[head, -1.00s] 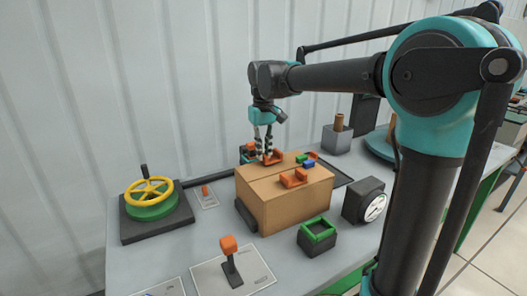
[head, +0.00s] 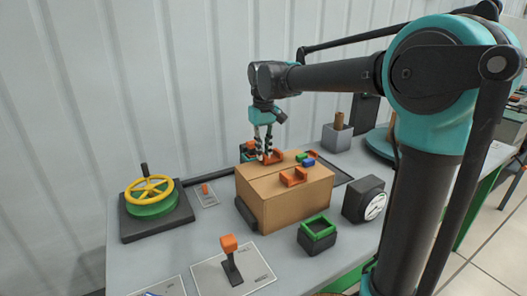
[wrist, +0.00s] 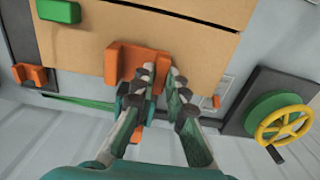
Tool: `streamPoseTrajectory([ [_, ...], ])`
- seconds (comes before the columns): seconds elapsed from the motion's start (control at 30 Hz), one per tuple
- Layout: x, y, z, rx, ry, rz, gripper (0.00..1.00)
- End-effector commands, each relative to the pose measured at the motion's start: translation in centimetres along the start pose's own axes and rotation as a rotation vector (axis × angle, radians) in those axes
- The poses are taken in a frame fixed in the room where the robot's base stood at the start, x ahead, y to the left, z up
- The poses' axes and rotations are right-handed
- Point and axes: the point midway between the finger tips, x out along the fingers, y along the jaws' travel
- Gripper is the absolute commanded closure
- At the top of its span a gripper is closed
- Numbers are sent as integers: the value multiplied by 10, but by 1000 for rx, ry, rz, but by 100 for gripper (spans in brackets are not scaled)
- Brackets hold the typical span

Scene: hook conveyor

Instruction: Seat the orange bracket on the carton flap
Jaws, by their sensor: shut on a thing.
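The carton (head: 285,208) is a brown box on the table. An orange bracket (head: 274,156) is at the far left part of its top, at my gripper (head: 264,155). In the wrist view, my gripper (wrist: 161,75) is shut on this orange bracket (wrist: 135,62), which lies against the carton (wrist: 75,50) near its edge. I cannot tell whether the bracket is fully down on the flap; the fingers hide part of it. A second orange bracket (head: 293,177) lies on the carton top nearer the front, apart from my gripper.
Small green and blue blocks (head: 308,163) lie on the carton's right side. A black box with a dial (head: 366,200) and a green-rimmed box (head: 317,235) stand at its right and front. A yellow handwheel (head: 150,190) is left, an orange-knobbed lever (head: 230,255) in front.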

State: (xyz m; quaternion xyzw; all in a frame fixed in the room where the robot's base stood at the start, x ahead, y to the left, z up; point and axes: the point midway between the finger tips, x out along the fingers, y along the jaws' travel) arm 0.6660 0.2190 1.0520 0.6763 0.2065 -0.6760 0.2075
Motion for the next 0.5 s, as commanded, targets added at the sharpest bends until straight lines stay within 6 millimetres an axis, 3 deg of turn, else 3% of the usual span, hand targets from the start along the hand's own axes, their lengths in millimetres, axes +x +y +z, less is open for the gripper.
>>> streamPoseTrajectory([
  [0.43, 2, 0, 0, 0, 0, 0, 100],
  [0.47, 2, 0, 0, 0, 0, 0, 85],
  [0.5, 2, 0, 0, 0, 0, 0, 80],
])
